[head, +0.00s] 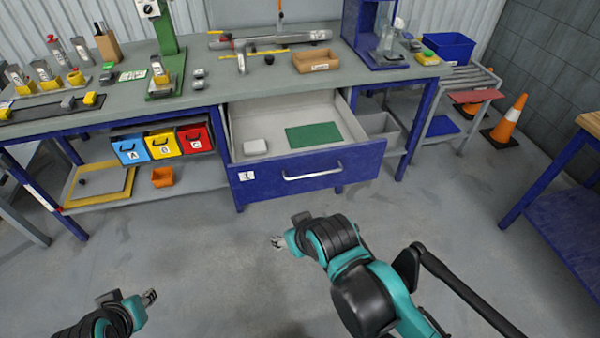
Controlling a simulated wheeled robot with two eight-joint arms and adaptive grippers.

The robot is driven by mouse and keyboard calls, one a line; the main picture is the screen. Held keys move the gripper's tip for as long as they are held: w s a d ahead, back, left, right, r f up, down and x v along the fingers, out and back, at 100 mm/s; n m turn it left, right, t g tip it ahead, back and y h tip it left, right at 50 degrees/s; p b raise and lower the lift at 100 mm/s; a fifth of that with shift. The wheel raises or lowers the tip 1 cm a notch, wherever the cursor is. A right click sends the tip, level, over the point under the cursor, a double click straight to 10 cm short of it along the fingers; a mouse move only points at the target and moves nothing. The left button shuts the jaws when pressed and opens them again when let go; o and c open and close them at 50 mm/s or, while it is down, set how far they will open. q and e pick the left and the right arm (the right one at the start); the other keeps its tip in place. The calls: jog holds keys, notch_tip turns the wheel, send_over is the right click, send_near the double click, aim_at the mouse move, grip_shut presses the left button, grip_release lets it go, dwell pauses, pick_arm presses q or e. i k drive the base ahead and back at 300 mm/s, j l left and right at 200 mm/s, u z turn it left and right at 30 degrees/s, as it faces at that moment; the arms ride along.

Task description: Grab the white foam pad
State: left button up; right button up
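The white foam pad (255,146) looks like a small rounded white block. It lies at the left inside the open blue drawer (260,188) of the workbench, beside a flat green mat (313,135). My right gripper (276,242) is in front of the drawer and below its front panel in the picture, apart from the pad. My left gripper (150,296) is at the lower left over the floor, far from the drawer. Both grippers are small in view, and their finger opening is not clear. Neither shows anything held.
The drawer's front panel with its silver handle (312,175) stands between my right gripper and the pad. Coloured bins (163,144) sit on the lower shelf. The floor in front is clear.

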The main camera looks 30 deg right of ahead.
aim_at(254, 148)
jog(key=i+l+z, duration=0.4)
jog(key=i+l, duration=0.85)
jog(key=l, duration=0.15)
